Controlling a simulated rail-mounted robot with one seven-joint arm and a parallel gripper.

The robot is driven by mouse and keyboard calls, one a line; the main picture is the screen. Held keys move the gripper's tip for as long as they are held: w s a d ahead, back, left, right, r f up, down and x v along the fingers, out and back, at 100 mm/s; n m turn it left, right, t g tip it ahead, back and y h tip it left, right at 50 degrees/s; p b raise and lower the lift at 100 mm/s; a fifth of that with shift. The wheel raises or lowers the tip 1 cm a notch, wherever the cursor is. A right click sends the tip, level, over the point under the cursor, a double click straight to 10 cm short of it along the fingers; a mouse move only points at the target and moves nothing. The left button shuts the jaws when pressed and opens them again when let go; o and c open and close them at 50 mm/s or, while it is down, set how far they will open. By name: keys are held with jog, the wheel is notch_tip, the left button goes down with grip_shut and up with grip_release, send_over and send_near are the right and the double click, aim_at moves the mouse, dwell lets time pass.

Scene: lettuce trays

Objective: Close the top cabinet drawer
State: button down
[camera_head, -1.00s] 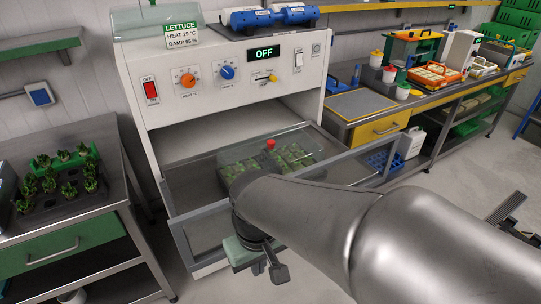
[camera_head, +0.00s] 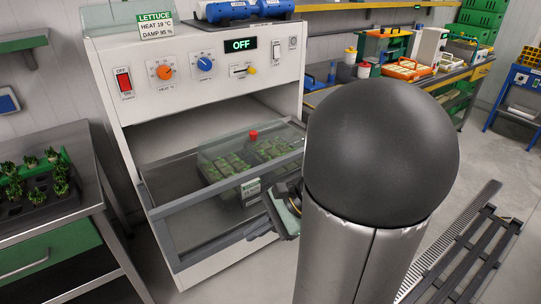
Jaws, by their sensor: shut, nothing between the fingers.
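The white cabinet (camera_head: 215,88) has a drawer with a grey frame and clear front (camera_head: 215,192), which is pulled out. In the drawer sits a clear-lidded tray with a red knob (camera_head: 253,135), over green seedlings. My gripper (camera_head: 268,226) is by the right part of the drawer front, partly hidden by my arm. Its fingers are shut and hold nothing. Whether it touches the drawer front I cannot tell. My arm hides the drawer's right end.
A steel table with a dark seedling tray (camera_head: 42,190) stands close on the left. A workbench with orange crates (camera_head: 407,68) runs along the back right. A slatted metal rack (camera_head: 468,262) lies on the floor at right.

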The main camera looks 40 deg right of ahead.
jog(key=s+d+f+m+t+h+b, duration=0.1)
jog(key=d+f+m+t+b, duration=0.1)
jog(key=d+m+t, duration=0.55)
jog(key=d+f+m+t+h+b, duration=0.15)
jog(key=d+m, duration=0.25)
jog(key=d, duration=0.7)
jog(key=s+d+m+t+h+b, duration=0.1)
jog(key=s+d+m+t+h, duration=0.1)
jog(key=s+d+m+h, duration=0.3)
jog(key=s+d+m+t+h+b, duration=0.1)
jog(key=s+d+t+h, duration=0.15)
jog(key=d, duration=0.45)
jog(key=w, duration=1.3)
jog(key=shift+w+d+y, duration=0.3)
jog(key=shift+w+d, duration=0.05)
jog(key=shift+w, duration=0.1)
